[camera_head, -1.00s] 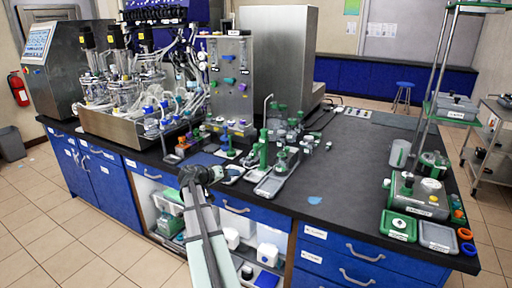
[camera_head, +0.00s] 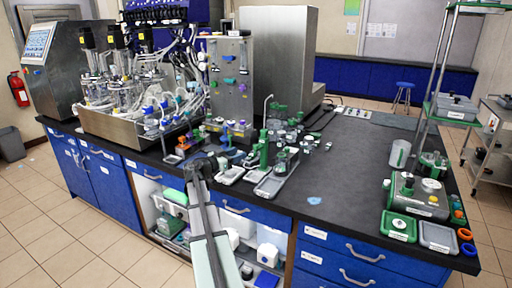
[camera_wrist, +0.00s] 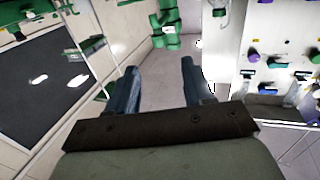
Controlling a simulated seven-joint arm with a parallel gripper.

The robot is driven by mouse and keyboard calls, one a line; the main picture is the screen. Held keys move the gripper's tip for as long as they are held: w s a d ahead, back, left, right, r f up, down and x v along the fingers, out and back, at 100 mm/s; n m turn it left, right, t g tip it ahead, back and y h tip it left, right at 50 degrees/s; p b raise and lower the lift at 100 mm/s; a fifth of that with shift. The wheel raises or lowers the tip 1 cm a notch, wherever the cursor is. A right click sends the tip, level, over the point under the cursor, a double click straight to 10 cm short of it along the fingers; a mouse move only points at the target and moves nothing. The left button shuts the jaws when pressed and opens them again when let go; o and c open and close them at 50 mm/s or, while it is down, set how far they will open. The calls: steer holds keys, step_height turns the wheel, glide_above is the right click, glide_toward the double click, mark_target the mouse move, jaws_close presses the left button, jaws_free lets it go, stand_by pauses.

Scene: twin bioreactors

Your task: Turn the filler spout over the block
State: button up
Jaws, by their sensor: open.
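A green filler post (camera_head: 264,146) with a thin, hooked metal tube, which looks like the spout (camera_head: 267,101), stands near the front edge of the black bench in the head view. Small green-topped pieces stand on a grey tray (camera_head: 273,187) beside it; I cannot tell which one is the block. My gripper (camera_wrist: 160,82) is open and empty in the wrist view, its two dark fingers well apart. A green fitting (camera_wrist: 165,30) shows beyond the fingertips, not touching them. In the head view my gripper is left of the post, apart from it.
The glass bioreactors (camera_head: 120,85) and an upright metal panel (camera_head: 230,80) stand behind and left. A green-and-grey machine (camera_head: 418,196) with flat pads sits at the bench's right end. The middle right of the bench top (camera_head: 350,160) is mostly clear.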

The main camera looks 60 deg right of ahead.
mark_target(254, 147)
steer(key=x, duration=1.1)
steer(key=shift+s+d, duration=0.1)
steer(key=shift+d, duration=0.2)
jaws_close()
